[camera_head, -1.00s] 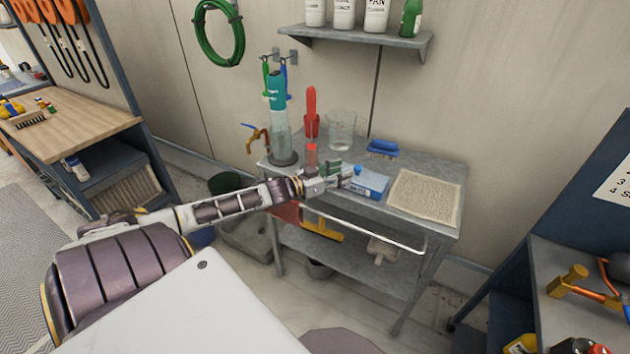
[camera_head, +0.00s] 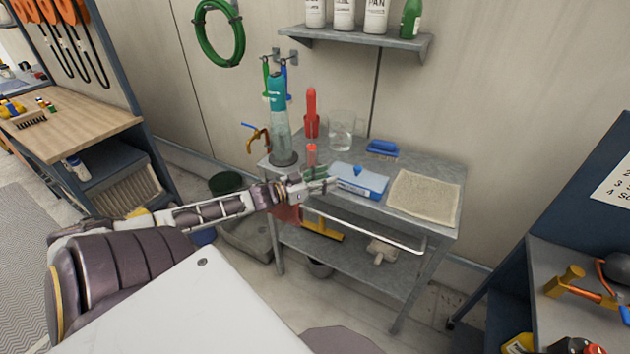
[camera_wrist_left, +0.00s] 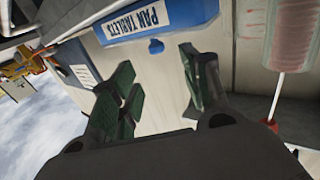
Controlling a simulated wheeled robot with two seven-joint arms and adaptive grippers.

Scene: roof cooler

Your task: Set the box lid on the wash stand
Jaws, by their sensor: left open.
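A blue and white box (camera_head: 372,186) lies on the grey metal wash stand (camera_head: 425,162). A pale top with a small blue knob (camera_head: 357,169) shows on it; I cannot tell clearly where lid and box part. The wrist view shows a blue face lettered "PAN TABLETS" (camera_wrist_left: 155,20) and the knob (camera_wrist_left: 156,46) just beyond my fingertips. My left gripper (camera_head: 325,181) is open and empty, left of the box at the stand's front-left edge. Its green-padded fingers (camera_wrist_left: 158,72) stand apart with nothing between them. My right gripper is not in view.
A clear bottle with a teal top (camera_head: 279,130), a red bottle (camera_head: 312,118) and a glass jug (camera_head: 341,130) stand behind. A blue brush (camera_head: 382,148) and a beige towel (camera_head: 424,197) lie to the right. A rail (camera_head: 370,232) runs along the front.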

